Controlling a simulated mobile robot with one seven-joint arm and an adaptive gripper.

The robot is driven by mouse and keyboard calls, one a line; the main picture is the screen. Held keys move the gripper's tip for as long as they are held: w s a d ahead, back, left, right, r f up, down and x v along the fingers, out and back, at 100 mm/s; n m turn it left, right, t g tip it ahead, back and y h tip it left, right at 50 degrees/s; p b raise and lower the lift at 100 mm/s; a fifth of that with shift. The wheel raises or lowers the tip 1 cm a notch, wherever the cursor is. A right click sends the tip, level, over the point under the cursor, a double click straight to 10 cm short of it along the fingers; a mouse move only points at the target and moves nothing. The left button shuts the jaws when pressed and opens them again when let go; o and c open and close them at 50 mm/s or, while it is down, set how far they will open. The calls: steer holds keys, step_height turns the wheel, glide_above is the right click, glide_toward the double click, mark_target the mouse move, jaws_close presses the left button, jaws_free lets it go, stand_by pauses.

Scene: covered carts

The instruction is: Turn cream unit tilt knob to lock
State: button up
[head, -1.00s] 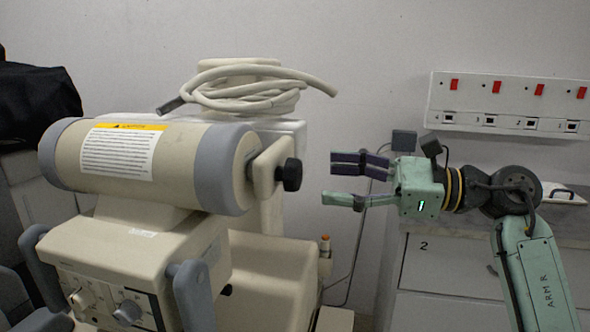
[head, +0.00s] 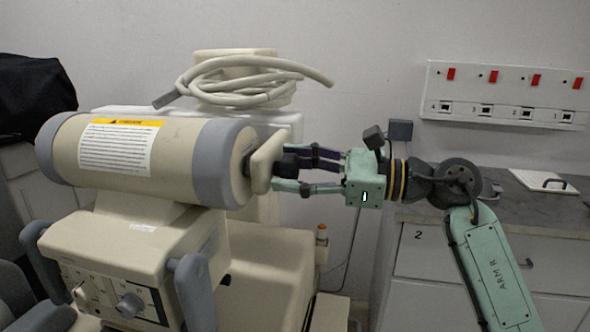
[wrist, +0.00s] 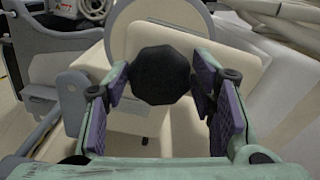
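The cream unit (head: 150,235) stands at the left in the head view, with a cream and grey cylindrical head (head: 185,155) on top. Its black tilt knob (head: 288,162) sticks out at the right end from a cream bracket (head: 265,163). In the wrist view the knob (wrist: 160,75) is a dark faceted disc facing me. My gripper (head: 281,170) is level with the knob, its fingers reaching along either side of it. In the wrist view my gripper (wrist: 161,80) is open, with a gap between each finger's purple pad and the knob. Any lock marking is not visible.
A coiled pale cable (head: 245,85) lies on top behind the cylinder. A grey handle (head: 192,290) stands at the unit's front right. A white cabinet with a grey worktop (head: 490,197) is at the right, below a wall panel with red switches (head: 505,95).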

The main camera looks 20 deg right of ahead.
steer(key=c, duration=0.8)
steer(key=shift+o, duration=0.2)
steer(key=shift+m+b, duration=0.3)
steer(key=shift+b, duration=0.1)
steer(key=shift+f+m+b, duration=0.15)
steer(key=shift+m+b, duration=0.75)
steer(key=shift+b, duration=0.05)
steer(key=m+b, duration=0.2)
steer(key=m, duration=0.1)
steer(key=shift+m, duration=0.3)
steer(key=m+b, duration=0.1)
steer(key=m, duration=0.5)
steer(key=shift+r+m+b, duration=0.2)
steer(key=shift+m+b, duration=0.1)
steer(key=shift+b, duration=0.1)
steer(key=m, duration=0.5)
steer(key=shift+m, duration=0.3)
